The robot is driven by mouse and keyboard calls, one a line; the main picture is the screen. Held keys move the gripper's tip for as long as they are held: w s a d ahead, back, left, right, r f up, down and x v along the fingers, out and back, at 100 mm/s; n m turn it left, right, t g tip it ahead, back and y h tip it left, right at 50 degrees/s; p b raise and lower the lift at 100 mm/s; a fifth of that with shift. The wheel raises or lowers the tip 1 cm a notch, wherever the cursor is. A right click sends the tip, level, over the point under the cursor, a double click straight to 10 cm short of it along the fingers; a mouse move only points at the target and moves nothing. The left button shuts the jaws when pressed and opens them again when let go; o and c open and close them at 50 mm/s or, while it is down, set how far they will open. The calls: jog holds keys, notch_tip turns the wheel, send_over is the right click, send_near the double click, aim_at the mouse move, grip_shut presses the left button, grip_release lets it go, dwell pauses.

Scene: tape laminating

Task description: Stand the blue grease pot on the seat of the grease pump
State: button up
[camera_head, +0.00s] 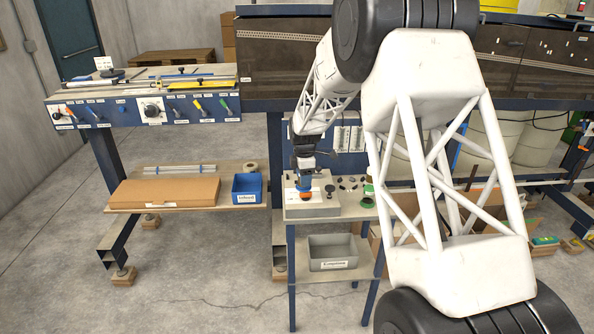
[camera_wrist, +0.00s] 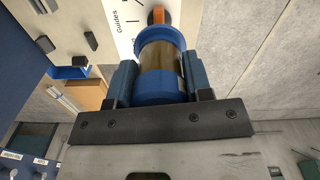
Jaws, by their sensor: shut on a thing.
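The blue grease pot, a cylinder with blue ends and an amber middle, sits between the fingers of my gripper (camera_wrist: 160,82) in the wrist view. The pot (camera_wrist: 161,62) shows close up there, with its far end towards a white plate (camera_wrist: 125,22) marked "Guides". My gripper (camera_head: 304,176) is shut on the pot above the small bench in the head view, where the pot (camera_head: 305,184) is a small blue patch. An orange piece (camera_head: 305,196) shows just below it. I cannot tell whether the pot touches anything beneath. I cannot make out the grease pump's seat for sure.
The small bench top (camera_head: 325,212) carries several dark small parts and a green one (camera_head: 368,189) at the right. A blue bin (camera_head: 247,188) and a cardboard box (camera_head: 165,191) stand on the shelf at left. A grey bin (camera_head: 333,252) sits on the bench's lower shelf.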

jog(key=w, duration=0.4)
jog(key=w+a, duration=0.1)
jog(key=w, duration=0.4)
jog(key=w+f, duration=0.1)
jog(key=w, duration=0.4)
jog(key=shift+w+a+f, duration=0.1)
jog(key=shift+a, duration=0.1)
jog(key=shift+f, duration=1.8)
jog(key=shift+f, duration=0.1)
jog(key=o, duration=1)
jog(key=shift+c, duration=0.2)
notch_tip(320, 180, up, 12)
jog(key=shift+r, duration=0.2)
